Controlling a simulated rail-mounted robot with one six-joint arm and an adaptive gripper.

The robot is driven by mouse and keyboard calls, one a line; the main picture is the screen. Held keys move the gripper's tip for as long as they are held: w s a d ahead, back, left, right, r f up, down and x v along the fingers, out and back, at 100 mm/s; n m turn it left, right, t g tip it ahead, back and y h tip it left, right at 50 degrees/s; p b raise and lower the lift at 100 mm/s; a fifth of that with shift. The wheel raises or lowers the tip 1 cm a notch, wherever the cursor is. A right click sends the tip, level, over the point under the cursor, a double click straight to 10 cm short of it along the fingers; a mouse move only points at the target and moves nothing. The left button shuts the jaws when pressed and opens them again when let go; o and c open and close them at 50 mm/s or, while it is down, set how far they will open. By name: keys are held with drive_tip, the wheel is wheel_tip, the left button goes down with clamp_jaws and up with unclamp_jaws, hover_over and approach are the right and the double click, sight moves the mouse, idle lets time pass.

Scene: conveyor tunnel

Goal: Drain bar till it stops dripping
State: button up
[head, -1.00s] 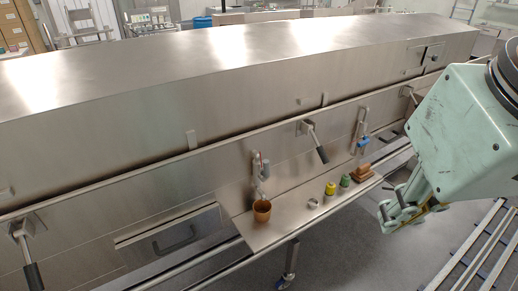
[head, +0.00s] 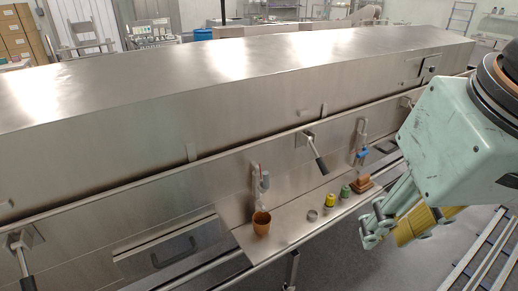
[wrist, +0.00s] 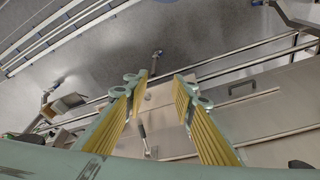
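A small tap (head: 261,178) with a grey body and a red mark is mounted on the steel wall, above a copper-coloured cup (head: 261,223) on the narrow shelf. A second pipe fitting with a blue part (head: 359,155) stands further right. I cannot make out any drip, and no separate bar is clearly identifiable. My gripper (head: 385,229) is in front of the shelf's right end, apart from everything. In the wrist view my gripper (wrist: 160,78) has its yellow-padded fingers apart, with nothing between them.
The shelf (head: 290,226) also carries a grey ring (head: 312,215), a yellow-topped container (head: 329,201), a green one (head: 345,192) and a brown block (head: 362,184). Black-gripped levers (head: 320,160) stick out of the wall. A rail (head: 480,245) is at lower right.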

drive_tip(key=shift+w+a+f+m+g+y+p, duration=0.5)
drive_tip(key=shift+w+a+f+m+g+y, duration=1.6)
drive_tip(key=shift+w, duration=1.15)
drive_tip(key=shift+w+a+f+m+g+y+p, duration=0.5)
drive_tip(key=shift+w+a+f+m+g+y, duration=1.25)
drive_tip(key=shift+w+y, duration=1.1)
drive_tip(key=m+t+y+p, duration=0.2)
drive_tip(key=m+t+y, duration=0.4)
drive_tip(key=m+y, duration=0.3)
approach(266, 184)
drive_tip(key=shift+m+h, duration=0.55)
drive_tip(key=d+r, duration=0.3)
drive_tip(key=d, duration=0.1)
drive_tip(key=shift+w, duration=0.35)
drive_tip(key=shift+a+g, duration=0.15)
drive_tip(key=shift+g, duration=0.1)
drive_tip(key=shift+w+a+b, duration=0.15)
drive_tip(key=shift+a, duration=2.1)
drive_tip(key=shift+w+a+b, duration=0.15)
drive_tip(key=shift+w+a, duration=0.05)
drive_tip(key=shift+a, duration=2.05)
drive_tip(key=shift+w+a+b, duration=0.15)
drive_tip(key=shift+a, duration=2.1)
drive_tip(key=shift+c, duration=0.7)
drive_tip(key=shift+f, duration=0.1)
clamp_jaws()
